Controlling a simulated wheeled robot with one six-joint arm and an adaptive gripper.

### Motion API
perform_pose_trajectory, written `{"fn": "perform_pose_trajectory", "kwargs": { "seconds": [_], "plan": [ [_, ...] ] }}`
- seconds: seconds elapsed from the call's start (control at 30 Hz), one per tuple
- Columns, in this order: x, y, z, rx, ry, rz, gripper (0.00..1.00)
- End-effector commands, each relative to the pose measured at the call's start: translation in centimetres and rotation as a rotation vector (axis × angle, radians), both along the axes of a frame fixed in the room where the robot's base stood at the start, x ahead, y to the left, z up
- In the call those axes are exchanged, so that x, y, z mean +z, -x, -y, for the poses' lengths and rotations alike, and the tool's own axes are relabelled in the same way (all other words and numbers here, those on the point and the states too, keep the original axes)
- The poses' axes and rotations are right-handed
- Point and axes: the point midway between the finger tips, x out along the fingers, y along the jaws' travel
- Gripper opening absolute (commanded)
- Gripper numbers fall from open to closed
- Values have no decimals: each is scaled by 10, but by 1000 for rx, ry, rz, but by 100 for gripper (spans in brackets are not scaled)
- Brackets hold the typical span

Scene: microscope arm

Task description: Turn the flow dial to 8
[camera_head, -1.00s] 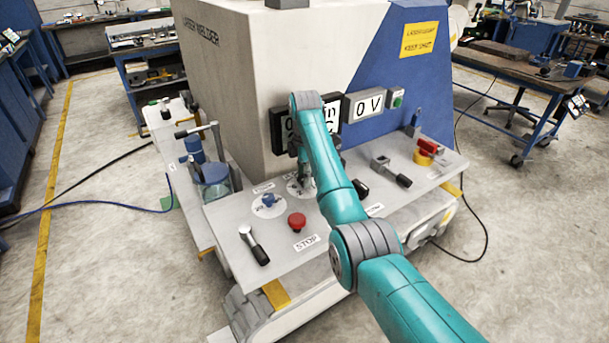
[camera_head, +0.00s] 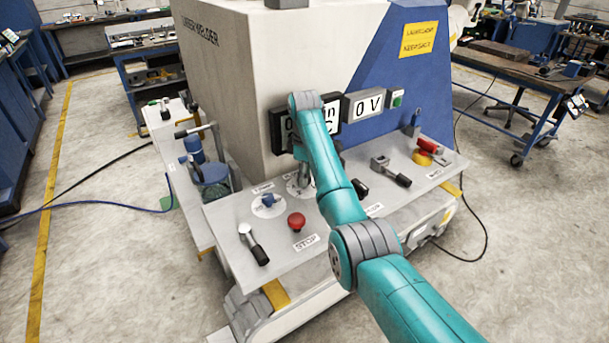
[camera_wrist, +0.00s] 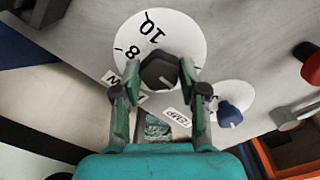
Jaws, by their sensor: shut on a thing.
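The flow dial shows in the wrist view as a white round plate (camera_wrist: 190,38) with black marks. The numbers 8 and 10 can be read on it; the rest of the scale is hidden. Its dark faceted knob (camera_wrist: 158,71) stands at the middle of the plate. My gripper (camera_wrist: 160,74) is shut on this knob, one finger on each side. A small light mark shows on the knob, but I cannot tell which number it points to. In the head view my arm covers much of the dial plate (camera_head: 293,189).
A blue knob (camera_head: 267,200) on its own white plate is close beside the dial. A red stop button (camera_head: 296,221) and a black-handled lever (camera_head: 254,246) are nearer the front edge. A display reading 0 V (camera_head: 367,104) is behind the panel.

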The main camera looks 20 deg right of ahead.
Motion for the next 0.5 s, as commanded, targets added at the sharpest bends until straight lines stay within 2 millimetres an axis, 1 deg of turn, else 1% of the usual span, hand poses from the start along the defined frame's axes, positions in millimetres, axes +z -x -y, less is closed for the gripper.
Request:
{"fn": "perform_pose_trajectory", "kwargs": {
  "seconds": [0.5],
  "plan": [
    [0,0,0,-491,1,1,7]
  ]
}}
